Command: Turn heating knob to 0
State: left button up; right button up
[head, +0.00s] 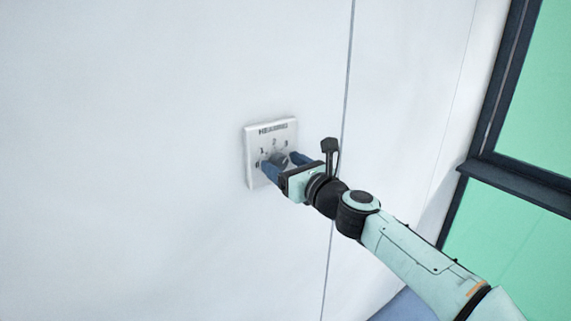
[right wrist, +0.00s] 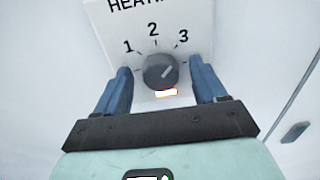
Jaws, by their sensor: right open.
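The heating panel (head: 257,130) is a white plate on the wall, with a heating label and numbers. Its round dark grey knob (right wrist: 160,71) shows in the right wrist view, with 1, 2 and 3 printed around it. The light line on the knob slants to the upper right, roughly toward the 3. In the head view the knob (head: 278,158) is partly hidden by my fingers. My right gripper (head: 281,164) is open, with one blue finger on each side of the knob. In the right wrist view a gap shows between the knob and each finger of this gripper (right wrist: 161,82). My left gripper is out of view.
The white wall (head: 130,160) around the panel is bare, with a thin vertical seam to the right of the panel. A dark-framed window (head: 525,160) with green panes stands at the far right. A small orange-white lit mark (right wrist: 166,93) shows just below the knob.

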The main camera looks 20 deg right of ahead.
jog(key=c, duration=1.1)
jog(key=shift+o, duration=0.2)
